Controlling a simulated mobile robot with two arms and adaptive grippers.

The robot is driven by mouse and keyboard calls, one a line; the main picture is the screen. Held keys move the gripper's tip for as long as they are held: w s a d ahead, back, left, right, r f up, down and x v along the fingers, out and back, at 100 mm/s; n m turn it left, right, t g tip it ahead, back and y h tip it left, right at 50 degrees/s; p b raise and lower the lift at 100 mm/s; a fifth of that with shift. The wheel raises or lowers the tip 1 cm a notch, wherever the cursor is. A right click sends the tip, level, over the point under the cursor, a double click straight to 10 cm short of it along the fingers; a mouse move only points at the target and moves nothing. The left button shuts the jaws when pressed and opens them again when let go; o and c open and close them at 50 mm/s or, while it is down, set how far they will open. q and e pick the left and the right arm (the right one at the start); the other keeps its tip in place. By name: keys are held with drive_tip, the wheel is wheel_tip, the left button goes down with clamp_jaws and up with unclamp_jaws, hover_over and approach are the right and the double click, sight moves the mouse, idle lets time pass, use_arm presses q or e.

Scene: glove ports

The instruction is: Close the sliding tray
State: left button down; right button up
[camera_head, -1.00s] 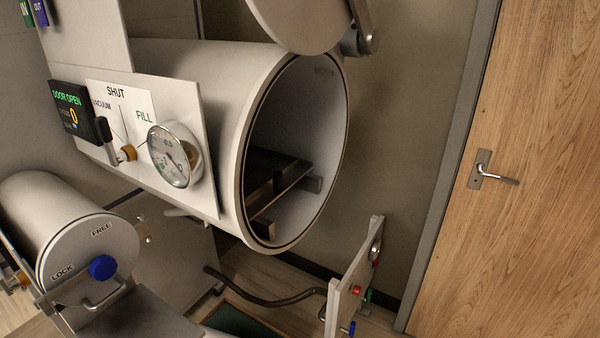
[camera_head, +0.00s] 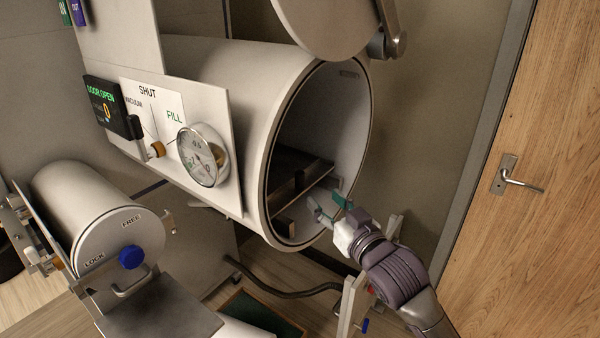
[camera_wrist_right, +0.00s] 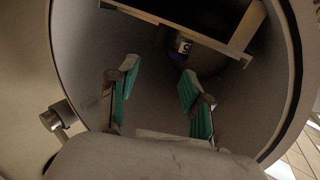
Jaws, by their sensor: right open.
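The sliding tray (camera_head: 300,187) is a dark tray inside the large white horizontal cylinder (camera_head: 245,120), whose round mouth is open. Its front end lies near the mouth. My right gripper (camera_head: 328,205) is at the lower right of the mouth, open and empty, with its green-padded fingers beside the tray's front end. In the right wrist view the open fingers (camera_wrist_right: 158,95) point into the cylinder, and the tray's front bar (camera_wrist_right: 190,35) crosses above them. I cannot tell whether a finger touches it. My left gripper is not in view.
The round door (camera_head: 325,22) hangs open above the mouth. A gauge (camera_head: 203,155) and a display reading DOOR OPEN (camera_head: 106,104) are on the cylinder's side panel. A smaller cylinder with a blue knob (camera_head: 132,257) is lower left. A white post panel (camera_head: 352,305) stands below my right arm.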

sight(302, 176)
drive_tip(key=p+x, duration=0.2)
drive_tip(key=x, duration=1)
drive_tip(key=shift+w+a+f, duration=0.1)
drive_tip(key=shift+w+a, duration=0.05)
drive_tip(key=shift+w, duration=0.2)
clamp_jaws()
